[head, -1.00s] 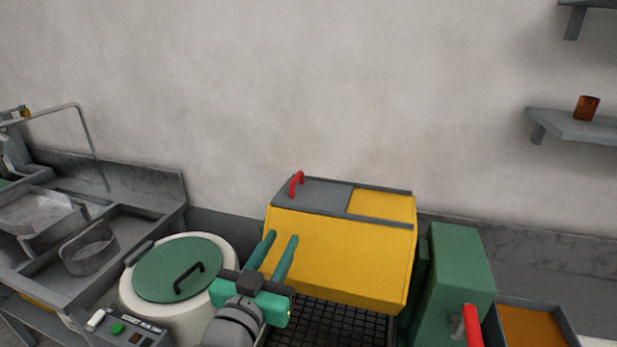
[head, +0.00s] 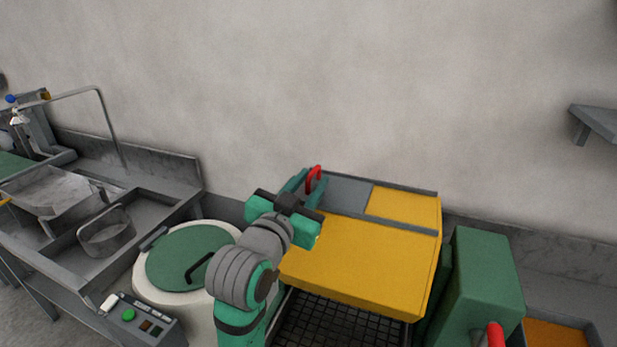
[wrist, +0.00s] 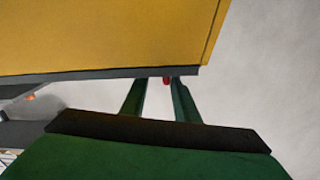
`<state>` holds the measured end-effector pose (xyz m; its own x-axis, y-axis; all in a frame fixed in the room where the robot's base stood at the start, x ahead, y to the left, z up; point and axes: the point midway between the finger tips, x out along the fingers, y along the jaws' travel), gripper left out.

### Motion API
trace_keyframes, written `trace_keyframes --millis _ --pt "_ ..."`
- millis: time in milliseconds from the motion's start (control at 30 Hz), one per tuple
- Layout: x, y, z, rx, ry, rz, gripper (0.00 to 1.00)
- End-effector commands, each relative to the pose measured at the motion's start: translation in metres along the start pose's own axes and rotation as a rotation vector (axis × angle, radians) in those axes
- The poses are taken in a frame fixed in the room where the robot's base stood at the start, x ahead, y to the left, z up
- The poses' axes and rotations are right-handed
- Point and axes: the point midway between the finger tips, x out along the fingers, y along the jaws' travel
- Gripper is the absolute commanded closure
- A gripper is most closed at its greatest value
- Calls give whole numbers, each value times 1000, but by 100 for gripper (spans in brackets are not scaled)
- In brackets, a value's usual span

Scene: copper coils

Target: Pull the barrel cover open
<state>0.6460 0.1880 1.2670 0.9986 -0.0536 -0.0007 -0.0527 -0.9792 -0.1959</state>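The yellow barrel housing (head: 360,268) has a grey sliding cover (head: 347,193) on top, with an upright red handle (head: 314,180) at its left end. The cover lies over the left part of the top, and a yellow panel (head: 395,203) shows to its right.
A white drum (head: 150,290) with a green lid (head: 190,258) and black handle stands left of my arm. A green block (head: 485,275) with a red lever stands close to the housing's right. A black grid (head: 335,322) lies in front. The wall is behind.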

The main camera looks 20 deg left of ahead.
Motion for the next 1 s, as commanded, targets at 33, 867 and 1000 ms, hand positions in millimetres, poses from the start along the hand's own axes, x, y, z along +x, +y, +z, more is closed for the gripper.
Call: trace_keyframes --millis 33,867,1000 --pt "6 -4 0 0 -2 -5 72" --pt "22 -6 1 -1 0 -11 100" --pt "26 -10 1 -1 -2 -23 100"
